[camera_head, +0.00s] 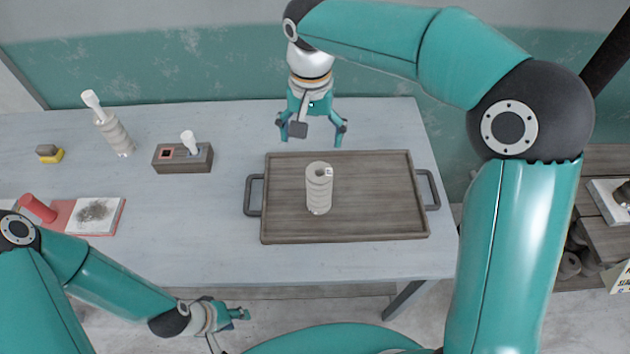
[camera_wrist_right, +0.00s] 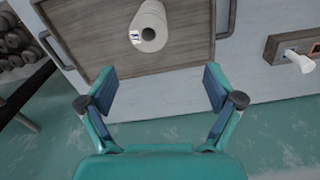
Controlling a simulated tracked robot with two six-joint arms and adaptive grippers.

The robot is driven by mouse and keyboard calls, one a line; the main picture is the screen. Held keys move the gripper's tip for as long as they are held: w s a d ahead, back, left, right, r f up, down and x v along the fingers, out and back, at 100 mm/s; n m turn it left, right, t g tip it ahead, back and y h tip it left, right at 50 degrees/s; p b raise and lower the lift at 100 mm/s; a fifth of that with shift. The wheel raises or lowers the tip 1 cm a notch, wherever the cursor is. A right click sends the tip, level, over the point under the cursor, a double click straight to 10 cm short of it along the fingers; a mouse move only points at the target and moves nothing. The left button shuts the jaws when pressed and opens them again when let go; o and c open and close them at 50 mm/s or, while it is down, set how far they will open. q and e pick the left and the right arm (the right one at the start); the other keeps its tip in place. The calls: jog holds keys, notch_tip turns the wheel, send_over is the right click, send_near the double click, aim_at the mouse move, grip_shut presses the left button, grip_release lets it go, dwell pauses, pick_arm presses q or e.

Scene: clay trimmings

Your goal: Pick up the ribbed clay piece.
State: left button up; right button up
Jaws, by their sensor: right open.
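The ribbed clay piece (camera_head: 319,192) is a pale, ringed cylinder with a hole in its top and a small label by the rim. It stands upright on the wooden tray (camera_head: 395,230), left of the tray's middle. My right gripper (camera_head: 311,138) is open and empty, above the tray's back edge and behind the piece. In the right wrist view the clay piece (camera_wrist_right: 151,22) lies beyond the open fingers (camera_wrist_right: 160,82), apart from them. My left gripper (camera_head: 241,313) is low, in front of the table's front edge; its fingers are too small to judge.
Another ribbed pale piece (camera_head: 117,138) with a white-topped stick stands at the back left. A wooden block (camera_head: 183,164) with a white piece, a yellow-based block (camera_head: 49,154), a red cylinder (camera_head: 38,208) and a speckled white slab (camera_head: 97,216) are on the left. The tray has handles.

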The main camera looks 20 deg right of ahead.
aim_at(318, 167)
jog(key=f, duration=0.6)
jog(key=d+f, duration=0.1)
jog(key=f, duration=0.2)
jog(key=shift+s+d+f+p, duration=0.1)
jog(key=shift+s+f+p, duration=0.2)
jog(key=shift+s, duration=0.05)
jog(key=f, duration=0.2)
jog(key=f+p, duration=0.1)
jog(key=f, duration=0.1)
jog(key=shift+s+d+f+p, duration=0.1)
jog(key=shift+s+f+p, duration=0.1)
jog(key=shift+f+p, duration=0.1)
jog(key=shift+f, duration=0.35)
jog(key=shift+c, duration=0.3)
jog(key=c, duration=1.6)
jog(key=shift+w+r, duration=0.1)
grip_shut()
